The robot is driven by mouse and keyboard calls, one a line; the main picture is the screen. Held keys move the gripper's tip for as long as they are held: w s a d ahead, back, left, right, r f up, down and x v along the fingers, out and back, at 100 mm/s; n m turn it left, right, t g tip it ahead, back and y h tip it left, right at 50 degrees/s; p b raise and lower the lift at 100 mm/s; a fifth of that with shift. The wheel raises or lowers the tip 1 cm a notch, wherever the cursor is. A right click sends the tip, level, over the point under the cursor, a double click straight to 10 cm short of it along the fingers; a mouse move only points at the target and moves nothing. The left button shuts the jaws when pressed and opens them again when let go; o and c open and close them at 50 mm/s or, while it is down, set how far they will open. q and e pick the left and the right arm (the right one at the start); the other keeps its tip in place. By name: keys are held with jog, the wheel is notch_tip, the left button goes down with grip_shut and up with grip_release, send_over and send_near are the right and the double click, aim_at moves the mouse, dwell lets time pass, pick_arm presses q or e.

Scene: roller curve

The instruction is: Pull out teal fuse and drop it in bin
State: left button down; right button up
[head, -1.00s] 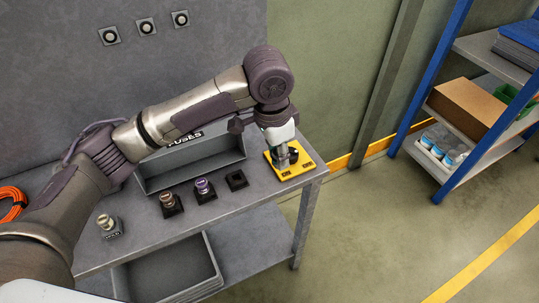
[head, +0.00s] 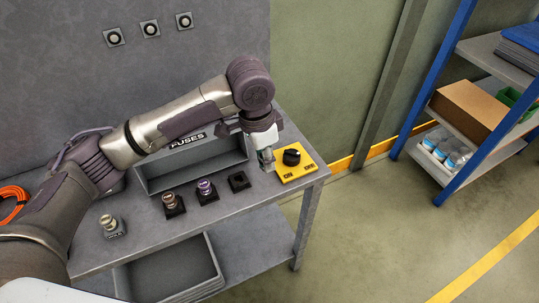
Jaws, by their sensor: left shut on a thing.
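My left gripper (head: 267,161) is shut, pointing down at the left edge of the yellow switch plate. The thing in its jaws is small and mostly hidden; a grey metallic end shows, and I take it as the teal fuse, though no teal colour is clear. The socket (head: 238,181) on the bench is empty. A purple fuse (head: 206,187) and a brown fuse (head: 171,200) stand upright in sockets to its left. The grey bin marked FUSES (head: 163,183) stands behind them, left of my gripper; its visible inside looks empty. My right gripper is not in view.
The yellow plate (head: 308,167) carries a black knob (head: 291,157) at the bench's right end. A pale fuse (head: 108,222) stands in a grey holder at left. An open grey tray (head: 212,265) sits below the bench (head: 250,204).

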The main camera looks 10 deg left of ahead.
pick_arm(q)
jog(key=w+a+f, duration=0.1)
jog(key=a+f, duration=0.2)
jog(key=a, duration=0.3)
jog(key=shift+w+a+p, duration=0.15)
jog(key=shift+p, duration=0.15)
dwell(0.9)
